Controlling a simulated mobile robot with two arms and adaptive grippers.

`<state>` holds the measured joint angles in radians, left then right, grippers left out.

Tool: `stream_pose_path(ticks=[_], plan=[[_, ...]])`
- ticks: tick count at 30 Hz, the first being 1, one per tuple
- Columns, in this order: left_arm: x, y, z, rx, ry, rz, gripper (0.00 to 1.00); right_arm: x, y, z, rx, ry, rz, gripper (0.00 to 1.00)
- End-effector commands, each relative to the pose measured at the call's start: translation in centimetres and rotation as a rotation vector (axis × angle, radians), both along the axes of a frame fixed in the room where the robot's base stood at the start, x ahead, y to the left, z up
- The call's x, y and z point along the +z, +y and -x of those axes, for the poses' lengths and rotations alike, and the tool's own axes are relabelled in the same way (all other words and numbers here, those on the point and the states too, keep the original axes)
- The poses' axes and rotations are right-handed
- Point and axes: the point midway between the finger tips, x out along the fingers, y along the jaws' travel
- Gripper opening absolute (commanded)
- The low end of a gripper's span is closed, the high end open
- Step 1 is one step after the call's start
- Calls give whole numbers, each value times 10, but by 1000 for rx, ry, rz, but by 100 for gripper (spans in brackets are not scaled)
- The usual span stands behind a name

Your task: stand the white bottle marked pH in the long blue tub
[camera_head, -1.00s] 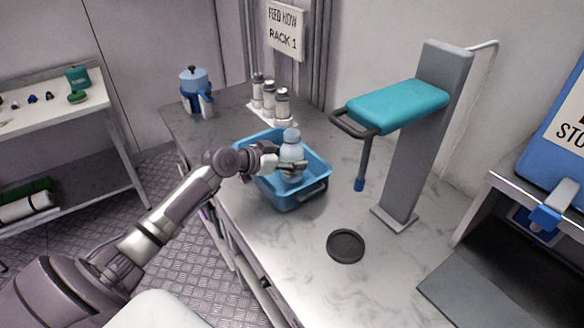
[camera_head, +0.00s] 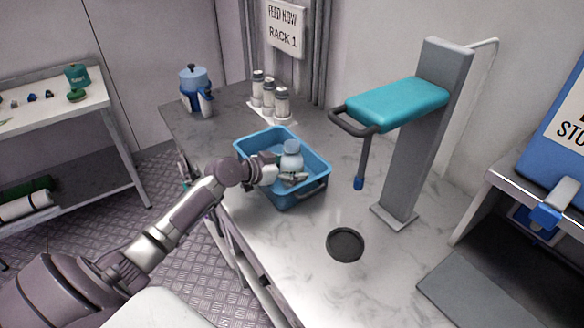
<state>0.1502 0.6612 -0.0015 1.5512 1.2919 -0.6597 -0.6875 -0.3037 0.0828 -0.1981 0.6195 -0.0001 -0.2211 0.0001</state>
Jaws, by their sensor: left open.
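The white bottle (camera_head: 291,158) with a pale blue cap stands upright inside the long blue tub (camera_head: 317,163) on the marble-look counter. Its lower part is hidden by the gripper and the tub wall, and no pH mark can be read from here. My left gripper (camera_head: 290,178) reaches over the tub's left side, low inside it, with its fingers at the bottle's lower body. It is open. My right gripper does not show.
Several white bottles with grey caps (camera_head: 268,97) stand behind the tub. A blue jug (camera_head: 196,90) is at the back left. A grey stand (camera_head: 410,130) with a teal pad rises to the right. A dark round dish (camera_head: 345,244) lies in front.

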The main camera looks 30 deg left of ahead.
Motion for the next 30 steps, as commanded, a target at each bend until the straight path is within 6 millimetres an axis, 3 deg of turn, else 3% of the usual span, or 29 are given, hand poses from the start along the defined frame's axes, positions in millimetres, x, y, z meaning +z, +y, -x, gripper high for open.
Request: stream_pose_path(ticks=[8, 21, 30], plan=[[3, 3, 5, 1, 0, -2, 86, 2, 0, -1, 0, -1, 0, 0], [36, 32, 81, -3, 3, -3, 86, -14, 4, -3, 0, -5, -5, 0], [48, 42, 102, 0, 0, 0, 86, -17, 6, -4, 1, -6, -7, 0]])
